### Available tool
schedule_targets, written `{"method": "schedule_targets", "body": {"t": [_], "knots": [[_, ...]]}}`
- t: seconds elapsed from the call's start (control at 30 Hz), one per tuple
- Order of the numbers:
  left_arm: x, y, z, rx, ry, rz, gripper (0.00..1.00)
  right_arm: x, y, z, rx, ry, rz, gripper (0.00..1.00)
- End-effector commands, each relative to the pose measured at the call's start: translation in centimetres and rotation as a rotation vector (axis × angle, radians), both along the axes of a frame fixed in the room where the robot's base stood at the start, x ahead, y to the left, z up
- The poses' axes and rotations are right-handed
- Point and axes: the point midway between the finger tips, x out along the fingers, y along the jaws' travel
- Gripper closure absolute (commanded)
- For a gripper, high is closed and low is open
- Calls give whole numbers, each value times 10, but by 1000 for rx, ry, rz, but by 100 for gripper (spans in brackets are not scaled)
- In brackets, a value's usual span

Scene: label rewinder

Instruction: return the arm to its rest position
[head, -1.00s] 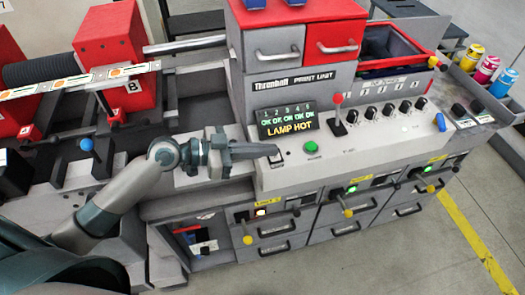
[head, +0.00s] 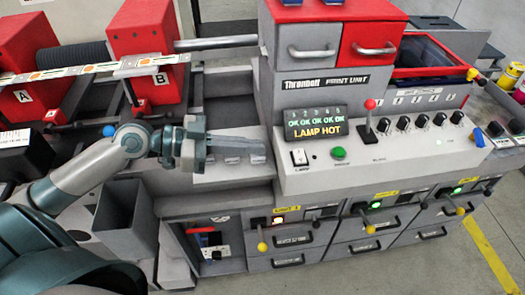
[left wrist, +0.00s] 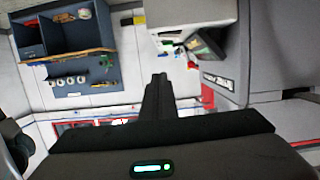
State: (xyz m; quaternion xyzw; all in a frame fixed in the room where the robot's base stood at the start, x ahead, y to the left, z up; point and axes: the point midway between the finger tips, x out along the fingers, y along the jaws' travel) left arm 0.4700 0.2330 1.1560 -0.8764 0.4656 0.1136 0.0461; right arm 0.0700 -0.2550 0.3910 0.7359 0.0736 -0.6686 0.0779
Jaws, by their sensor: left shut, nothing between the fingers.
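My left arm (head: 85,170) comes in from the left in the head view. Its gripper (head: 262,148) points right, with its fingers together and nothing held. The fingertips are just left of the print unit's control panel, apart from the white rocker switch (head: 299,157). In the left wrist view the closed fingers (left wrist: 158,82) point away from the camera toward the machine's surfaces. The display (head: 315,123) reads LAMP HOT, with OK marks above. My right gripper is in neither view.
The panel carries a green button (head: 338,153), a red-topped lever (head: 369,106) and several black knobs. A grey open-topped bin (head: 122,215) stands below my left forearm. Red rewinder blocks (head: 146,55) and a label web (head: 85,73) lie behind the arm. Open floor shows at lower right.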

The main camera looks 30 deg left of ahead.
Motion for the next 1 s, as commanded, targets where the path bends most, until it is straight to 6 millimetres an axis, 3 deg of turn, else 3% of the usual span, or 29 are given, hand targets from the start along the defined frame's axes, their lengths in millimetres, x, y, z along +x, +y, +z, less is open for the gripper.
{"method": "schedule_targets", "body": {"t": [0.17,0.73,0.87,1.0], "knots": [[-3,3,2,0,0,-1,100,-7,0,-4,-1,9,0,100],[-4,3,-1,3,3,-1,100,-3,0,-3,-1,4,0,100],[-8,-1,-17,21,22,3,100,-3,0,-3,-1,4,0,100],[-20,-9,-54,71,71,17,100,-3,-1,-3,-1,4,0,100]]}}
